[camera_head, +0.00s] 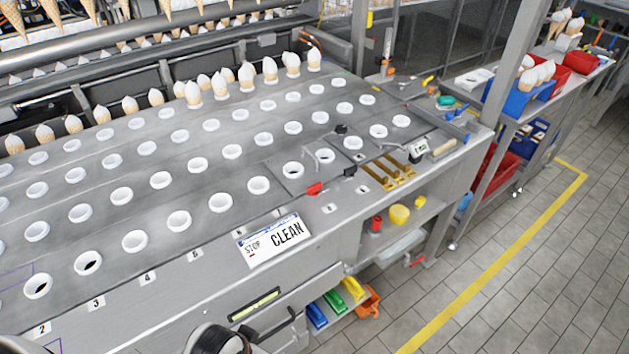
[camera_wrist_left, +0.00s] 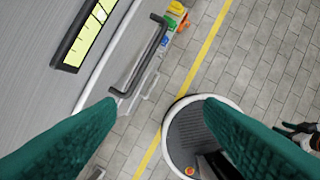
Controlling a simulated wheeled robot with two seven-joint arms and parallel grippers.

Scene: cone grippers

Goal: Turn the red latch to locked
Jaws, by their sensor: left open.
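The red latch (camera_head: 315,189) is a small red piece at the front edge of a raised metal plate (camera_head: 285,180) on the steel worktop. It is too small to tell which way it is turned. In the left wrist view my left gripper (camera_wrist_left: 160,102) has its two green fingers wide apart with nothing between them. It points down over the bench's front edge and the floor, away from the latch. The latch is not in the left wrist view. My right gripper is not in view.
The worktop (camera_head: 110,240) holds rows of white ring holders, with filled cones at the back. A "STOP CLEAN" sign (camera_head: 273,240) lies at the front edge. A dark bar handle (camera_wrist_left: 145,57) sticks out from the bench front. Brass strips (camera_head: 388,175) lie right of the latch.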

